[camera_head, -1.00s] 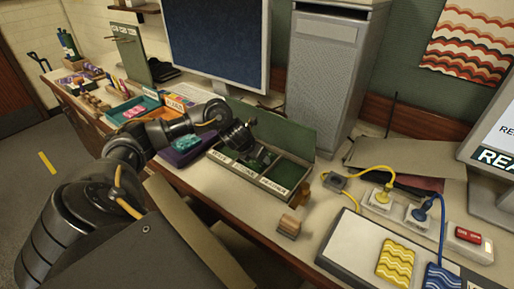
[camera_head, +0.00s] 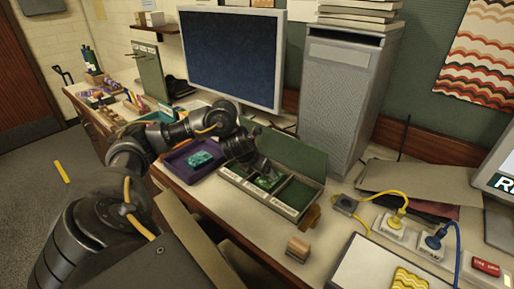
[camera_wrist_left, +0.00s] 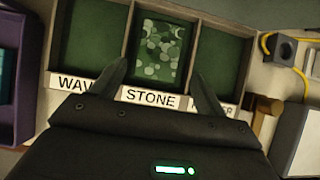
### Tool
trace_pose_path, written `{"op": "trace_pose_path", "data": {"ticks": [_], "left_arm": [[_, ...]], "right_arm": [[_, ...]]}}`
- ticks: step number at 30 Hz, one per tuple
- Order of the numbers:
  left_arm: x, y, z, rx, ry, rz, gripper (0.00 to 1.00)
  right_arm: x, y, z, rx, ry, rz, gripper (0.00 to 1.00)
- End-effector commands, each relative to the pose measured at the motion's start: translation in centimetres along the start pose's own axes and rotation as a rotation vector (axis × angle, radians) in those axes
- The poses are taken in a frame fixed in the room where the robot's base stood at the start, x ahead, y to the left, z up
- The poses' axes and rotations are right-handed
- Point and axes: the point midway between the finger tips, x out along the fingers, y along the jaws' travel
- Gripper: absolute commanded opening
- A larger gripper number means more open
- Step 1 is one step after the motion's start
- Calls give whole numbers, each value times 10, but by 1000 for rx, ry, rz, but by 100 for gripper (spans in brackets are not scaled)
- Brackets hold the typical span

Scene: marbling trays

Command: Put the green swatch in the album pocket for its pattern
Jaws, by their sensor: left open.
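The green swatch (camera_head: 268,182) has pale round spots and lies in the middle pocket of the album (camera_head: 292,148), behind the label STONE. It also shows in the left wrist view (camera_wrist_left: 161,48), flat in that pocket. The pocket to its left is labelled WAVE, partly hidden; the right label is mostly covered by a finger. Both side pockets look empty. My left gripper (camera_wrist_left: 160,72) is open, its fingers apart on either side of the STONE label, with nothing between them. In the head view the gripper (camera_head: 258,165) is over the album. My right gripper is not in view.
A purple tray (camera_head: 172,163) with a teal swatch (camera_head: 200,160) stands left of the album. A computer tower (camera_head: 345,95) and monitor (camera_head: 232,55) stand behind. A wooden block (camera_head: 298,248) is in front; cables and sockets lie at right.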

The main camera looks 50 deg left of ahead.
Motion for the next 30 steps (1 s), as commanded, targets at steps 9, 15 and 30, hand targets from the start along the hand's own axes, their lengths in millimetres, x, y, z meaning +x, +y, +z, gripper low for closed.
{"op": "trace_pose_path", "data": {"ticks": [9, 15, 30], "left_arm": [[-44, 0, 1, 1, -1, 2, 74], [-47, 0, 0, 0, 1, 1, 74], [-49, 0, 2, 0, 1, 1, 74]], "right_arm": [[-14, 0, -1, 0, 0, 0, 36], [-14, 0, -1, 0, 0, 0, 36], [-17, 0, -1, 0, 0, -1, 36]]}}
